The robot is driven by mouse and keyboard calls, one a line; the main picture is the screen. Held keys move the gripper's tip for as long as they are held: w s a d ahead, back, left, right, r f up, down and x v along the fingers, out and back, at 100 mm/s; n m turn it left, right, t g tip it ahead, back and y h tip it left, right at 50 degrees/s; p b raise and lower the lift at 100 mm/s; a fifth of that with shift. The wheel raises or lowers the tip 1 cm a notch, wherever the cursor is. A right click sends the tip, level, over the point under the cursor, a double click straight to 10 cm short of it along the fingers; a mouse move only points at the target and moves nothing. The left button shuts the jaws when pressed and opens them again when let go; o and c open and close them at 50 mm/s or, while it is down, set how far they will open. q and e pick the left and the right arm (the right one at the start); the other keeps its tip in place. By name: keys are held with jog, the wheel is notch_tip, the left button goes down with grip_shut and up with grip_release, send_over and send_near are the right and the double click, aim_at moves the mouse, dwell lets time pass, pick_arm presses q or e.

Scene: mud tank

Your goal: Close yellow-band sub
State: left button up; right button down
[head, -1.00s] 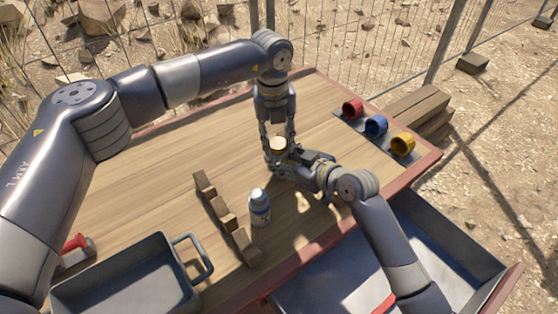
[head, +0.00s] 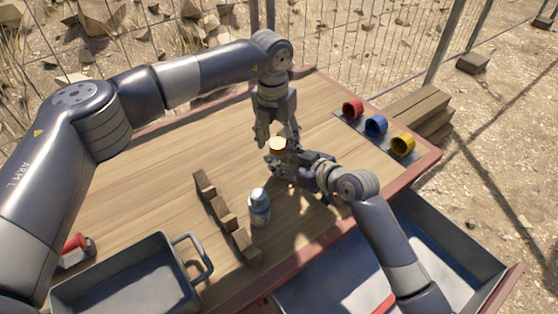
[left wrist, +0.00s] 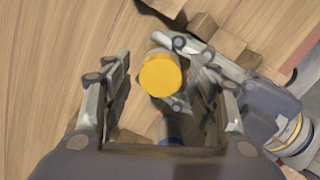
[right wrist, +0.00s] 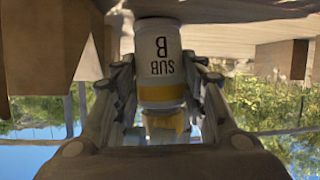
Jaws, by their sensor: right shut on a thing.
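I cannot tell whether this top is fully seated. My left gripper (head: 277,137) points down over it from above. Its fingers are apart, with the yellow top in view between them.
A grey-white bottle (head: 260,203) stands beside a notched wooden rack (head: 222,212). A grey tray (head: 120,290) with a handle is at front left. The table's left middle is clear.

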pick_arm(q)
jog(key=shift+r, duration=0.1)
jog(key=shift+s+a+r, duration=0.1)
jog(key=shift+s+r, duration=0.05)
jog(key=shift+r, duration=2.05)
jog(key=shift+c, duration=0.3)
jog(key=n, duration=0.2)
jog(key=r+n, duration=0.1)
jog(key=n, duration=0.3)
jog(key=shift+s+r, duration=0.1)
jog(key=shift+r, duration=0.25)
jog(key=n, duration=0.2)
jog(key=r+n, duration=0.1)
jog(key=n, duration=0.3)
jog(key=shift+r+n, duration=0.3)
jog(key=shift+r, duration=0.05)
jog(key=shift+a, duration=0.1)
jog(key=shift+f, duration=0.1)
jog(key=shift+w+d+f, duration=0.1)
jog(key=shift+w+f, duration=0.05)
jog(key=shift+f, duration=1.8)
jog(key=shift+w+d+f, duration=0.1)
jog(key=shift+f, duration=1.85)
